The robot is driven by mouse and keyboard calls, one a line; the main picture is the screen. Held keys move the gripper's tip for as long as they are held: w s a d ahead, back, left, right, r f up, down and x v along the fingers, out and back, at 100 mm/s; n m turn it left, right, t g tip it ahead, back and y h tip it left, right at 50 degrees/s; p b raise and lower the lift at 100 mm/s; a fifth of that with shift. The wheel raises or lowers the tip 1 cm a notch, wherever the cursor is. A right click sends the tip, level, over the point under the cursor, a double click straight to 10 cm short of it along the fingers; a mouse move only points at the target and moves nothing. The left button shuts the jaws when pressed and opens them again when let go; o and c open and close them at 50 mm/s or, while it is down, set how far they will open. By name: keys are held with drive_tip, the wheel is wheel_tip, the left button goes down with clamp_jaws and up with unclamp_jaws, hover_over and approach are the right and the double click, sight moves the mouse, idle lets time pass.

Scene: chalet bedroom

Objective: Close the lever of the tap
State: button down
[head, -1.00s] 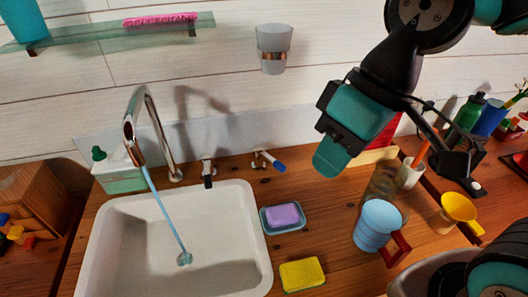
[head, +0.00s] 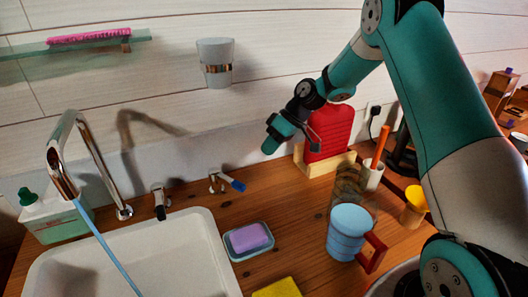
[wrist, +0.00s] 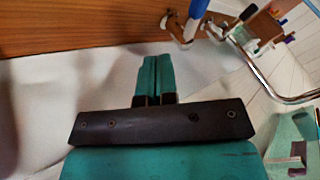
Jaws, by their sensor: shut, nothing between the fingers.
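The chrome tap (head: 88,150) arches over the white sink (head: 190,250), with a blue stream of water (head: 108,252) running from its spout. Two small handles stand behind the sink: a black-tipped one (head: 159,200) near the spout, and a blue-tipped lever (head: 227,182) further right, pointing right. The blue-tipped lever (wrist: 199,8) and the spout (wrist: 262,78) also show in the wrist view. My gripper (head: 270,143) is shut and empty, above and right of the blue-tipped lever, apart from it. The wrist view shows its teal fingers (wrist: 155,65) together.
A soap dish (head: 258,255) with purple soap and a yellow sponge (head: 278,289) lie right of the sink. A blue mug (head: 346,231) and a red container (head: 330,130) stand further right. A cup (head: 215,62) hangs on the wall above the lever.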

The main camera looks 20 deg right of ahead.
sight(226, 180)
drive_tip(key=p+x, duration=0.1)
drive_tip(key=x, duration=0.6)
drive_tip(key=shift+s+a+p, duration=0.1)
drive_tip(key=shift+a+p, duration=0.05)
drive_tip(key=shift+p, duration=0.15)
drive_tip(key=shift+s+a+p, duration=0.3)
drive_tip(key=shift+a, duration=0.25)
drive_tip(key=shift+s+a+p, duration=0.3)
drive_tip(key=shift+a, duration=0.25)
drive_tip(key=shift+s+a+f, duration=0.2)
drive_tip(key=shift+s+a, duration=0.15)
drive_tip(key=shift+a, duration=0.35)
drive_tip(key=shift+s+a+m+t, duration=0.25)
drive_tip(key=shift+s+m+t, duration=0.05)
drive_tip(key=shift+m, duration=0.1)
drive_tip(key=shift+s+a+m, duration=0.2)
drive_tip(key=shift+m, duration=0.2)
drive_tip(key=shift+s+a+b, duration=0.45)
drive_tip(key=shift+a+b, duration=0.1)
drive_tip(key=shift+a, duration=0.25)
drive_tip(key=shift+s+a+b, duration=0.5)
drive_tip(key=shift+a+b, duration=0.05)
drive_tip(key=shift+a, duration=0.25)
drive_tip(key=shift+s+a, duration=0.1)
drive_tip(key=shift+a, duration=0.1)
